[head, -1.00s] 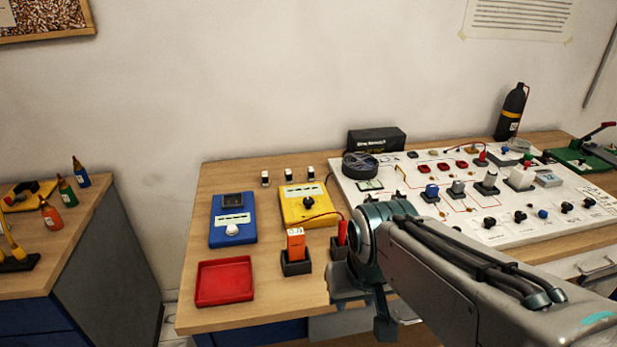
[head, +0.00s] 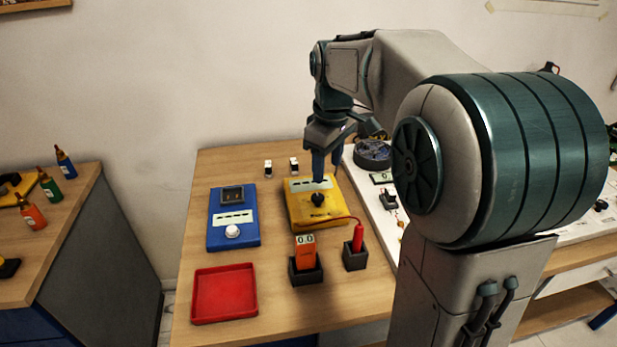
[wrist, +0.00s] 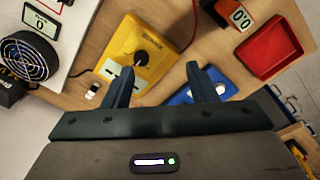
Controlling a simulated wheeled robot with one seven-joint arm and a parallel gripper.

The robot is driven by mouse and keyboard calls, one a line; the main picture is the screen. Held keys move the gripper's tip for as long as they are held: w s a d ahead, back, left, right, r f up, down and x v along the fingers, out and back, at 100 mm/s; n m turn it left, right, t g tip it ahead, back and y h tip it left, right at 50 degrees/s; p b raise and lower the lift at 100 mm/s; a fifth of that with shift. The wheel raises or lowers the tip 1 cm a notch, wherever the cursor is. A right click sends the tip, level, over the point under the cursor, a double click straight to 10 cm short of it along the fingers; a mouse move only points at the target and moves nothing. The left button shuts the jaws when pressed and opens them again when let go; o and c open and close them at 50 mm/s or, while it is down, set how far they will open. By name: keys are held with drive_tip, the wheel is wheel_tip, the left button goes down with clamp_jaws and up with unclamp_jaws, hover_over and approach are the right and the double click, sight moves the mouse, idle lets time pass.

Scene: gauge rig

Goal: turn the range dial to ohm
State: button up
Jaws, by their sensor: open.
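The yellow meter box (head: 301,212) stands on the wooden table with a black range dial (head: 318,199) on its top face. In the wrist view the dial (wrist: 141,58) shows on the yellow box (wrist: 122,42), above and between the fingertips. The dial's markings are too small to read. My gripper (head: 325,168) points down over the back part of the yellow box, and one finger covers part of its label. In the wrist view my gripper (wrist: 160,72) has its two fingers spread apart with nothing between them. The fingers are apart from the dial.
A blue meter with a white knob (head: 232,231) stands left of the yellow box. In front are a red tray (head: 224,294), an orange meter in a black holder (head: 305,255) and a red probe in its holder (head: 357,242).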

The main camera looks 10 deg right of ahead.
sight(318, 196)
drive_tip(key=w+n, duration=0.4)
drive_tip(key=w, duration=0.4)
drive_tip(key=shift+g, duration=0.4)
drive_tip(key=f, duration=1.4)
drive_tip(key=shift+s+f+b, duration=0.2)
drive_tip(key=shift+b, duration=0.2)
drive_tip(key=c, duration=1)
